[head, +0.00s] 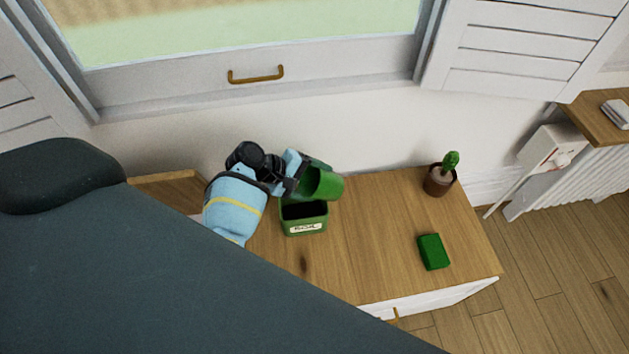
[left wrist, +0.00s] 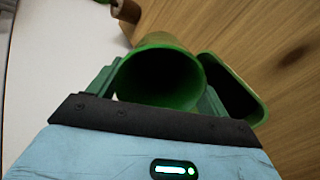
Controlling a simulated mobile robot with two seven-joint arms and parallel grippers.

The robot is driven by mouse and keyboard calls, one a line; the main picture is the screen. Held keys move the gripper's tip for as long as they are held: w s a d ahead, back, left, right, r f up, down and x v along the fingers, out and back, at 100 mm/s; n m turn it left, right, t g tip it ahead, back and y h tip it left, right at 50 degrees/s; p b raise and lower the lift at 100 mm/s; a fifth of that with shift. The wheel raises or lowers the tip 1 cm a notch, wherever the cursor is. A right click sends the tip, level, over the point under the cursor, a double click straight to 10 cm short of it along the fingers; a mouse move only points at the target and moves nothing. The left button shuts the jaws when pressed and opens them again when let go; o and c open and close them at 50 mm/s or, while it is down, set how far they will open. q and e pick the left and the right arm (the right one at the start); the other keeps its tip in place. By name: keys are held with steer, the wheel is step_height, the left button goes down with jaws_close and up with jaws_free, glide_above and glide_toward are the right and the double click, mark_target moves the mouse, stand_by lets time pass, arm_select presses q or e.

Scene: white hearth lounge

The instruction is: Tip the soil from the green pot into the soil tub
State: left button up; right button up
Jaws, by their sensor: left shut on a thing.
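The green pot (head: 324,184) is tilted on its side in the head view, above the back of the soil tub. The soil tub (head: 304,226) is a green box with a white label and a dark inside, standing on the wooden cabinet top. My left gripper (head: 297,175) is shut on the green pot. In the left wrist view the pot (left wrist: 160,72) sits between the fingers, its round mouth facing the camera and its inside dark. The tub (left wrist: 238,92) shows behind it at the right. I cannot tell whether soil is in the pot. My right gripper is not in view.
A cactus in a brown pot (head: 440,179) stands at the back right of the cabinet top (head: 375,235). A green block (head: 433,252) lies at the front right. The wood between tub and block is clear. A wall and window (head: 255,75) stand close behind.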

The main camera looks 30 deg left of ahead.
arm_select(q)
steer(key=shift+s+f+t+h+b, duration=0.1)
steer(key=shift+f+t+h+b, duration=0.15)
steer(key=shift+b, duration=0.3)
steer(key=shift+s+a+f+t+h+b, duration=0.1)
steer(key=shift+a+f+t+h+b, duration=0.2)
steer(key=shift+t+h+b, duration=0.35)
steer(key=shift+s+a+f+t+h+b, duration=0.15)
steer(key=shift+f+t+h+b, duration=0.5)
steer(key=shift+b, duration=1)
steer(key=shift+s+a+h+b, duration=0.1)
steer(key=shift+a+h+b, duration=0.05)
steer(key=shift+h+b, duration=0.6)
steer(key=shift+r, duration=0.1)
